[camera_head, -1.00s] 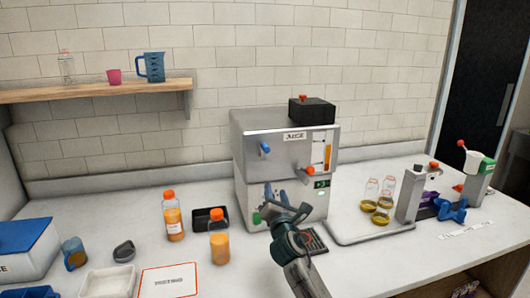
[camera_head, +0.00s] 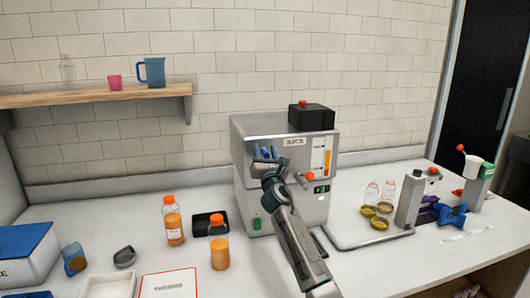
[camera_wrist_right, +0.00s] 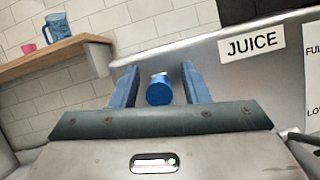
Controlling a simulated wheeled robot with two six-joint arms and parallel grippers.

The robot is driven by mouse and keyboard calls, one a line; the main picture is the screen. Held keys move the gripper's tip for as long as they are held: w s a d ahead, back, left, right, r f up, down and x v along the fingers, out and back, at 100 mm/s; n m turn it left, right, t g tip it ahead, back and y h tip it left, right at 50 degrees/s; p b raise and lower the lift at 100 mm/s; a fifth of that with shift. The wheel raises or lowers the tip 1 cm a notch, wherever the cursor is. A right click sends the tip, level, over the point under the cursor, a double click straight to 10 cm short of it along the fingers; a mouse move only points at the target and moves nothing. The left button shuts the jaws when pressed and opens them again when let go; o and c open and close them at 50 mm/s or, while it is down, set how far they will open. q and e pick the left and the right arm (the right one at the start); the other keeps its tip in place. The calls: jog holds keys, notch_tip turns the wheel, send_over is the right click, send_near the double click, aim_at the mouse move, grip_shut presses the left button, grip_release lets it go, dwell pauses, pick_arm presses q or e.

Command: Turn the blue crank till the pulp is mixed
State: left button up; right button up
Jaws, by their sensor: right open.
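The grey juicer (camera_head: 250,200) stands on the counter against the tiled wall, with a JUICE label and a level gauge on its front. My right gripper (camera_head: 265,152) is raised in front of the upper left part of its face, where it covers the crank in the head view. In the right wrist view the blue crank (camera_wrist_right: 160,90) shows as a round knob end between the two blue fingers of the right gripper (camera_wrist_right: 159,70). The fingers are open, with a gap on both sides of the knob. The pulp is not visible. My left gripper is not in view.
An orange knob (camera_head: 309,177) sticks out of the juicer's front, right of my gripper.

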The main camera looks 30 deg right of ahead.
jog(key=shift+w+r, duration=0.1)
jog(key=shift+w, duration=0.1)
grip_shut()
jog(key=shift+d+m, duration=0.15)
jog(key=shift+m, duration=0.25)
